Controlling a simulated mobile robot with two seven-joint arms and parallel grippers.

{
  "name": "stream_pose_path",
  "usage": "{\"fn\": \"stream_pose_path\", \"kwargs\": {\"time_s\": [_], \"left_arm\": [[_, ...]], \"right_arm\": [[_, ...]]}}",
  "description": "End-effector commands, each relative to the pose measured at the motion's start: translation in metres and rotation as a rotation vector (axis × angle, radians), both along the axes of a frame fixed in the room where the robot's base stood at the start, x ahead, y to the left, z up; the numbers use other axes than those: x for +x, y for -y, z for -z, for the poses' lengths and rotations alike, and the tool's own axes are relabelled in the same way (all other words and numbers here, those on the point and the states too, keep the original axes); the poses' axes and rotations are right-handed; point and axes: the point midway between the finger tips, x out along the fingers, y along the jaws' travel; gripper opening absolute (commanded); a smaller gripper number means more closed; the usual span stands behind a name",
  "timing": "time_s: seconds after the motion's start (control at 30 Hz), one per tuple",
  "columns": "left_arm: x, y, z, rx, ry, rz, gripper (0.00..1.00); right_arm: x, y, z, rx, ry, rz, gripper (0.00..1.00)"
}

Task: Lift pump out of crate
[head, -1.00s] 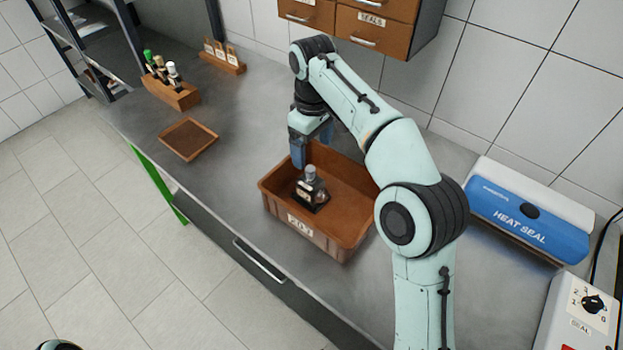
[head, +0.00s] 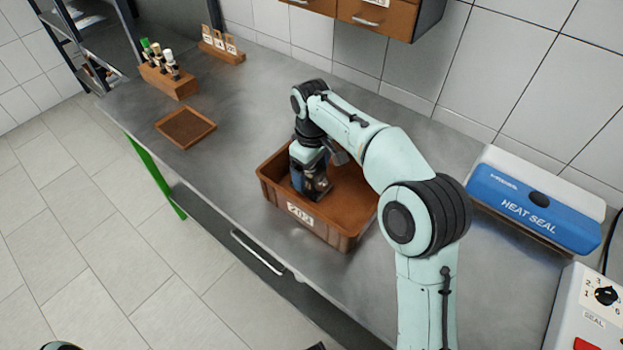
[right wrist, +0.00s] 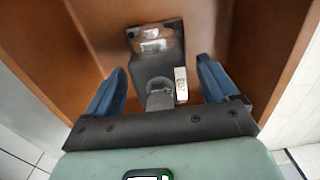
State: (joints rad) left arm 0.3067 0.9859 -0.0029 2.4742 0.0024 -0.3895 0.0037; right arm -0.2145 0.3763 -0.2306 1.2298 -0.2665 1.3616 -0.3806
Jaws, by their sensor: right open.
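My right gripper (right wrist: 160,92) is open, with a gap between each finger and the pump. In the head view the right gripper (head: 311,186) reaches down into the crate.
A small brown tray (head: 186,128) and a wooden rack with bottles (head: 168,80) stand at the left of the bench. A blue and white heat sealer (head: 535,208) stands on the right. The bench between tray and crate is clear.

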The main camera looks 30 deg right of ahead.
Motion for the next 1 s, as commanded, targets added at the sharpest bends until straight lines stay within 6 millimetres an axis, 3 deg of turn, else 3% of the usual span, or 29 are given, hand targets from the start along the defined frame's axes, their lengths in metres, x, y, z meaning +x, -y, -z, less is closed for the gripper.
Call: {"fn": "stream_pose_path", "kwargs": {"time_s": [0.17, 0.27, 0.43, 0.47, 0.83, 1.0], "left_arm": [[0.000, 0.000, -0.001, 0.000, 0.001, 0.000, 0.34], [0.000, 0.000, -0.001, 0.000, 0.001, 0.000, 0.34], [0.000, 0.000, -0.001, 0.000, 0.001, 0.000, 0.34], [0.000, 0.000, -0.001, 0.000, 0.001, 0.000, 0.34], [0.000, 0.000, -0.001, 0.000, 0.000, 0.000, 0.34], [0.000, 0.000, -0.004, 0.000, -0.002, 0.001, 0.34]], "right_arm": [[0.000, 0.000, 0.000, 0.000, 0.001, 0.000, 0.87], [0.000, 0.000, 0.000, 0.000, 0.000, 0.000, 0.61], [0.000, 0.000, 0.000, 0.000, 0.001, 0.000, 0.06], [0.000, 0.000, 0.000, 0.000, 0.001, 0.000, 0.00], [0.001, 0.000, -0.005, 0.000, 0.006, 0.000, 0.00], [0.001, 0.000, -0.018, 0.000, 0.009, -0.001, 0.00]]}}
